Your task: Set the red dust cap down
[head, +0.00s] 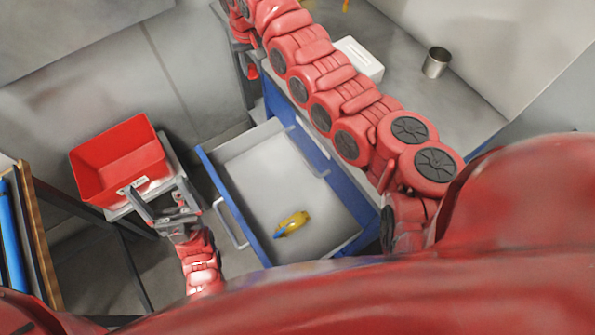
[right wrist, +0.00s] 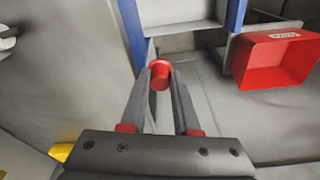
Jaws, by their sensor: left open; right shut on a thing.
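The red dust cap (right wrist: 160,76) is between the fingertips of my right gripper (right wrist: 159,84) in the right wrist view. The gripper is shut on it and holds it at the ends of the fingers. In the head view my right arm reaches to the top left, and a small red spot beside grey parts shows there, too small to tell surely. My left gripper (head: 158,203) is open and empty, in front of the red bin in the head view.
The red bin (head: 112,150) stands on a grey stand; it also shows in the right wrist view (right wrist: 270,65). An open blue-framed drawer (head: 250,157) holds a yellow and blue object (head: 291,223). A metal cup (head: 436,62) and white box (head: 362,58) stand on the grey worktop (head: 400,85).

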